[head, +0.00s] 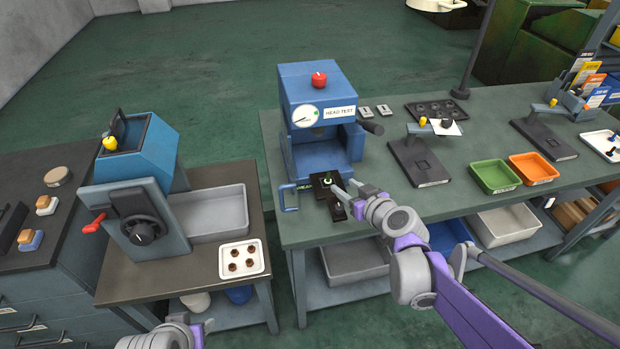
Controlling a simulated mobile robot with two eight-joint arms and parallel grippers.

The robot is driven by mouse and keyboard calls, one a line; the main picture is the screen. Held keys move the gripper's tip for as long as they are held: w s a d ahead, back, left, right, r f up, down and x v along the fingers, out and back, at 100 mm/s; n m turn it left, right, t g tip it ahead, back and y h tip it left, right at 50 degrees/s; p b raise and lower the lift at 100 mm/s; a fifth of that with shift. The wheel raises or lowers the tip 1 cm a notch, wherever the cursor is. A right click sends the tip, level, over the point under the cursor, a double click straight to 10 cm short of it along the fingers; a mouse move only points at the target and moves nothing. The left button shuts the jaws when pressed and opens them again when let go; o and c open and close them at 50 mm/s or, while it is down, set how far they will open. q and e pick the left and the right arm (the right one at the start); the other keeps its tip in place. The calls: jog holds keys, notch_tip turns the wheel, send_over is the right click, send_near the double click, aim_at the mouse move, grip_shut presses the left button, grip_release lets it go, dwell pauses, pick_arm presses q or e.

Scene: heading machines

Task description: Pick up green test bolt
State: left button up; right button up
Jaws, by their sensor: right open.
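A small green piece, which looks like the green test bolt (327,181), sits on a black fixture (319,190) in front of the blue head test machine (318,112). Its exact shape is too small to tell. My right gripper (344,186) is open, with its fingertips just right of the green piece and over the fixture's right part. I cannot tell whether the fingers touch anything. My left gripper (200,328) is at the bottom edge, mostly cut off, away from the bench, and its jaws are unclear.
A blue handle (289,198) stands left of the fixture. Green (494,178) and orange (533,168) trays and a dark plate fixture (418,162) stand to the right. A white tray (241,259) with several brown parts lies on the lower left table. A gap separates the tables.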

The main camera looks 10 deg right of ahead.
aim_at(329, 174)
jog(key=x, duration=1.1)
jog(key=shift+w+r, duration=0.1)
jog(key=shift+r, duration=0.05)
jog(key=shift+c, duration=0.2)
grip_shut()
